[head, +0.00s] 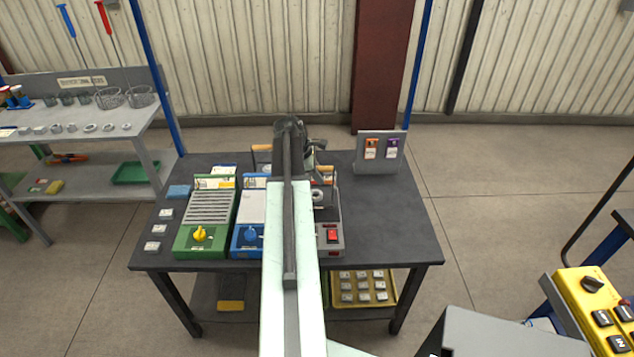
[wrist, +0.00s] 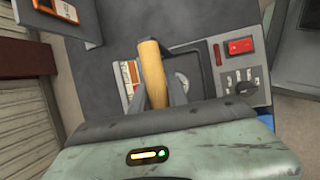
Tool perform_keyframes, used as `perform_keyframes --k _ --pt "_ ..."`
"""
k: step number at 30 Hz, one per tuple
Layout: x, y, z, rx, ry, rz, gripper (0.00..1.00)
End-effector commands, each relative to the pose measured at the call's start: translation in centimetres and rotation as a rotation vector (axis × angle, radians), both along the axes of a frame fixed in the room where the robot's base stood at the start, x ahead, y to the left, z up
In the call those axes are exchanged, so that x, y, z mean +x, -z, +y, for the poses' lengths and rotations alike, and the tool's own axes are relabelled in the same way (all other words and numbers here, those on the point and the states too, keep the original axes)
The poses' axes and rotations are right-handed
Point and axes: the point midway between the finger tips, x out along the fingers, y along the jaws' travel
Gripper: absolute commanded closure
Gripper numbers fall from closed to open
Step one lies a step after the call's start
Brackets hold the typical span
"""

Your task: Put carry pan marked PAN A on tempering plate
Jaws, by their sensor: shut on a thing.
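In the wrist view my gripper (wrist: 153,92) is shut on a light wooden handle (wrist: 151,68). The handle belongs to a dark shallow pan (wrist: 202,55) with a round metal piece showing in it. No PAN A mark is readable. In the head view my arm hides much of this pan and the fingertips. The pan is at or over the grey unit with a red switch (head: 333,236); I cannot tell whether it touches. A blue unit (head: 249,210) with a pale flat top and a green slatted unit (head: 209,207) stand to its left. I cannot read which is the tempering plate.
Other wooden handles show behind my arm. A blue block (head: 178,191) and small labelled pieces lie at the left. A yellow control box (head: 592,310) is at lower right.

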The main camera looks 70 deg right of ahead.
Motion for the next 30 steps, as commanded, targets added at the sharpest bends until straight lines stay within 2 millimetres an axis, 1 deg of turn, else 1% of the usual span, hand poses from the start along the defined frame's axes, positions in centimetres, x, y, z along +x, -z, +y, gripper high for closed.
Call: perform_keyframes --k 1,7,9,17,21,22,23,24,30 --pt "0.1 0.1 -0.7 -0.001 0.001 0.001 1.0" --pt "-0.4 3.2 -0.6 -0.001 0.007 0.001 1.0" --pt "-0.4 3.9 -0.6 -0.001 0.007 0.0 1.0" --pt "-0.5 3.5 -0.7 0.0 0.009 0.0 1.0" --pt "-0.6 4.0 -0.7 -0.001 0.01 0.0 1.0" --pt "-0.6 3.9 -0.7 0.0 0.01 0.0 0.72" --pt "-0.7 3.9 -0.7 0.0 0.011 0.0 0.64" --pt "-0.7 3.8 -0.7 0.0 0.011 0.0 0.59" --pt "-0.7 3.8 -0.8 0.0 0.012 0.0 0.59"
